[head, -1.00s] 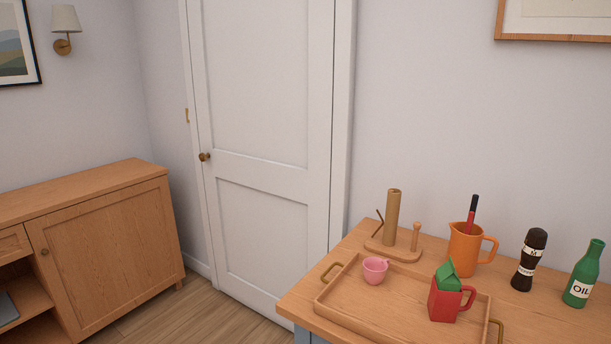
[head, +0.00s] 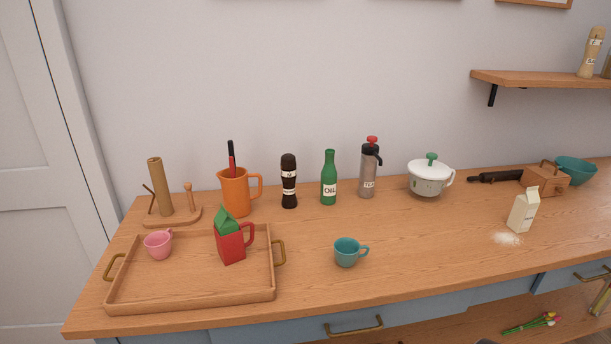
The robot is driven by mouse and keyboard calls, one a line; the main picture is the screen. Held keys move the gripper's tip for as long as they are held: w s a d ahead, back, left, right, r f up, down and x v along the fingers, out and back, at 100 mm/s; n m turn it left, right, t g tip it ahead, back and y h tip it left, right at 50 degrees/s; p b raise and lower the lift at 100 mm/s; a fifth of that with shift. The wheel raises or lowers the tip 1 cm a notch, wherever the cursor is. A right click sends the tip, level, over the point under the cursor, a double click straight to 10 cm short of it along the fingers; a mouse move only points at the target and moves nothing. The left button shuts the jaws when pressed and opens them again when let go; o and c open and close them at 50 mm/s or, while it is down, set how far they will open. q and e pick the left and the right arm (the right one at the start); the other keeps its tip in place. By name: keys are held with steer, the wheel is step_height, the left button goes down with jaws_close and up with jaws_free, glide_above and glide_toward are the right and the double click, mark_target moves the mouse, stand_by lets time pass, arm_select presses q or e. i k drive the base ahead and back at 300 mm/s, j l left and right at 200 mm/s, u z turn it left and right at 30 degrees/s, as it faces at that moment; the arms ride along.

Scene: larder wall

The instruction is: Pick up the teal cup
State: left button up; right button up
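The teal cup (head: 346,253) stands upright on the wooden counter (head: 420,260), near its front edge and to the right of the tray. Its handle points right. Nothing touches it. Neither of my grippers shows in the head view.
Counter around the cup is clear.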

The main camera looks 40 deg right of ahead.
mark_target(346, 249)
steer(key=k+j+z, duration=0.15)
steer(key=z, duration=1.5)
steer(key=j+z, duration=0.65)
steer(key=j, duration=0.25)
steer(key=j+z, duration=0.35)
steer(key=j, duration=0.1)
